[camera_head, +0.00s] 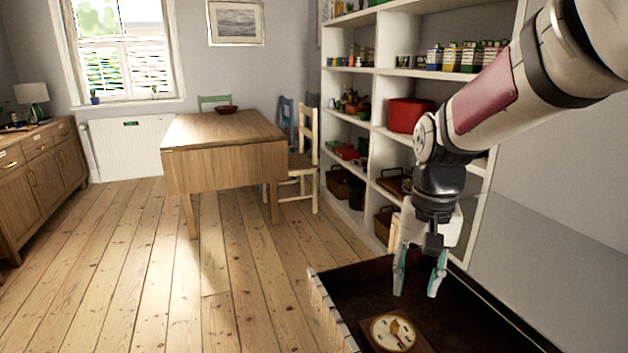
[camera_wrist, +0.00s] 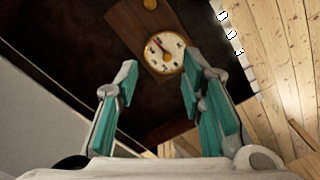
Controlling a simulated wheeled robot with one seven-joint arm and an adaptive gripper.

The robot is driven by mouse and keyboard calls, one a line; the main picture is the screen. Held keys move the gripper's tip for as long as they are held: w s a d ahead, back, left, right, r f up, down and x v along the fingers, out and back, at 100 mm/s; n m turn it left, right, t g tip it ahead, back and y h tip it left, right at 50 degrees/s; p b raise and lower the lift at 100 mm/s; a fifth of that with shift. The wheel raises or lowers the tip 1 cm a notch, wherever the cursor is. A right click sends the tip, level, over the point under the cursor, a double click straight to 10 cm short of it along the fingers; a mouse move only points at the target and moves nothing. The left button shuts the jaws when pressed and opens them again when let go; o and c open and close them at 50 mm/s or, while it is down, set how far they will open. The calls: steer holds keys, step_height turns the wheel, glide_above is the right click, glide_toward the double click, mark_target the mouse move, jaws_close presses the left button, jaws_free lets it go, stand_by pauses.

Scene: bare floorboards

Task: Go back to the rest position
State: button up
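My gripper (camera_head: 419,282) hangs from my arm on the right, pointing down above a dark open box or tray-like surface (camera_head: 455,315). Its two teal-padded fingers are spread apart with nothing between them. In the wrist view the gripper (camera_wrist: 157,88) also shows open and empty. A round clock-like dial on a wooden piece (camera_head: 393,332) lies below and a little left of the fingers, apart from them. The dial shows beyond the fingertips in the wrist view (camera_wrist: 165,53).
White shelves (camera_head: 379,100) with jars, a red pot (camera_head: 408,115) and baskets stand close behind my arm. A wooden table (camera_head: 225,140) and chairs stand farther back. A sideboard (camera_head: 42,170) is at the left. The floorboards (camera_head: 150,270) at left and centre are clear.

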steer(key=s+r+n, duration=0.2)
steer(key=s, duration=1.2)
steer(key=s+r+n, duration=0.2)
steer(key=s, duration=1.1)
step_height(320, 180, up, 21)
steer(key=t+p, duration=0.4)
steer(key=p, duration=1.5)
steer(key=shift+d+p, duration=0.15)
steer(key=shift+p, duration=0.25)
steer(key=shift+r, duration=0.1)
